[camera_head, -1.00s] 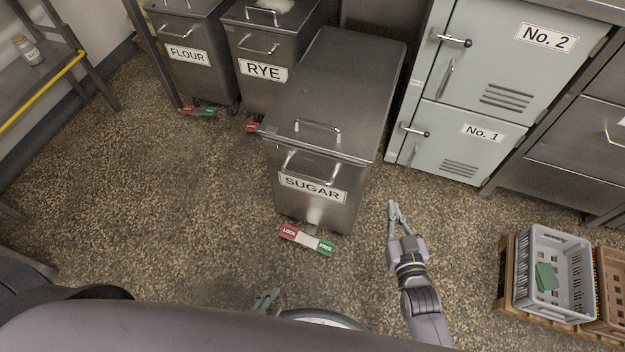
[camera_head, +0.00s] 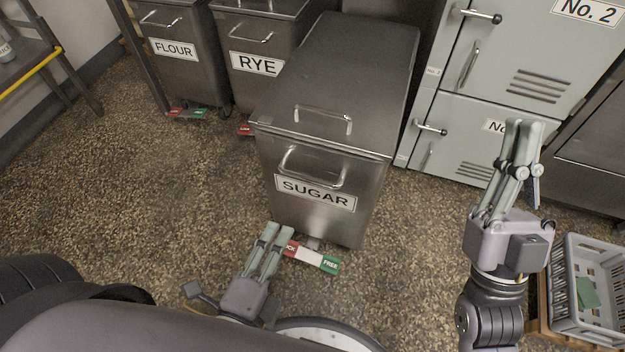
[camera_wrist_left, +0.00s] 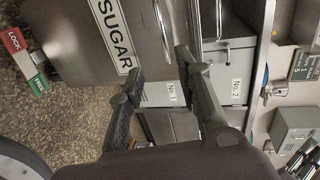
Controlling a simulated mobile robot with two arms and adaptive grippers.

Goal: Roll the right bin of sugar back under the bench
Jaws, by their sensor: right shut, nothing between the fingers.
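The steel SUGAR bin (camera_head: 330,80) stands upright, pulled forward of the RYE bin. It has a lid handle (camera_head: 324,117) and a front handle (camera_head: 312,170). Its foot pedal (camera_head: 311,257) has a red LOCK end and a green FREE end, and also shows in the left wrist view (camera_wrist_left: 27,62). My left gripper (camera_head: 279,229) is open and empty in front of the bin's lower front. Its fingers hide part of the LOCK end. Whether they touch the bin is unclear. My right gripper (camera_head: 524,124) is shut and empty, right of the bin, before the lockers.
The RYE bin (camera_head: 257,88) and FLOUR bin (camera_head: 175,72) stand at the left. Pale lockers (camera_head: 462,128) are behind right of the SUGAR bin. A grey crate (camera_head: 562,300) sits at lower right. A yellow-edged shelf (camera_head: 30,75) is far left. The floor left of the bin is clear.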

